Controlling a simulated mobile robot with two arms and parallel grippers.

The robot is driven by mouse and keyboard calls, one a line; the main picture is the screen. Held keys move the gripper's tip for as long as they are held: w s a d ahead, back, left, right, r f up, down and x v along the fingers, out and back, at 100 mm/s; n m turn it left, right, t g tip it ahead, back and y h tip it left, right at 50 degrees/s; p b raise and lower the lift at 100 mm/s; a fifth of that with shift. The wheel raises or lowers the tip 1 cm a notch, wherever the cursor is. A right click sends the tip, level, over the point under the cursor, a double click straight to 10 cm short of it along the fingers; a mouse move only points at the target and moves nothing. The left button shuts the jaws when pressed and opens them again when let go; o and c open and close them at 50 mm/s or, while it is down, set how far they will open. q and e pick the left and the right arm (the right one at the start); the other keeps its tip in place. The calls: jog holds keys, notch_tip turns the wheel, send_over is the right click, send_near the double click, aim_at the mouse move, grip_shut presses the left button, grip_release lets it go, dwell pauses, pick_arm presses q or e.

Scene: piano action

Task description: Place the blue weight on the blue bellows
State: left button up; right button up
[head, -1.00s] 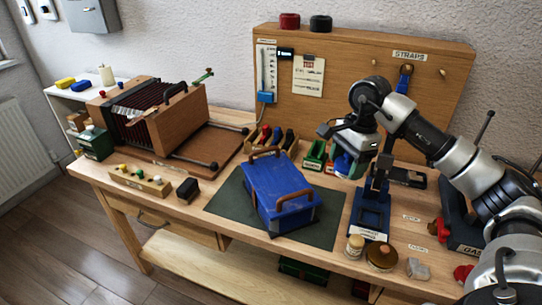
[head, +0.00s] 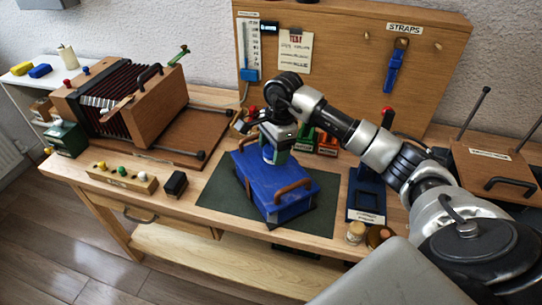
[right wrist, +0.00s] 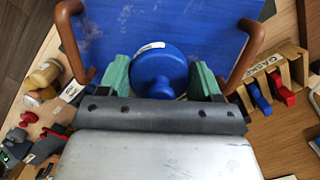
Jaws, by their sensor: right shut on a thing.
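The blue bellows (head: 268,189) lies on a dark green mat (head: 222,195), with a brown handle at each end of its top. My right gripper (head: 272,157) is over the far part of the bellows top in the head view. In the right wrist view, its green fingertips are shut on the round blue weight (right wrist: 158,68), which has a small knob and a pale label. The blue bellows top (right wrist: 205,40) fills the background behind the weight, between the handles. I cannot tell whether the weight touches it. My left gripper is not in view.
A blue stand (head: 366,195) is right of the mat. A wooden box with dark bellows (head: 150,105) fills the left of the bench. A small black block (head: 175,184) and a peg rack (head: 122,177) sit at the front left. A tall board (head: 350,60) stands behind.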

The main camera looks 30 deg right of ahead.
aim_at(272, 169)
jog(key=shift+w+a+f, duration=0.15)
jog(key=shift+a+f, duration=0.1)
notch_tip(272, 169, down, 3)
jog(key=shift+f+p, duration=0.1)
jog(key=shift+p, duration=0.5)
jog(key=shift+f, duration=0.45)
jog(key=o, duration=1.3)
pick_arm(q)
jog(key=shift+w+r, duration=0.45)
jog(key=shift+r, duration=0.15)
pick_arm(e)
jog(key=shift+o, duration=0.2)
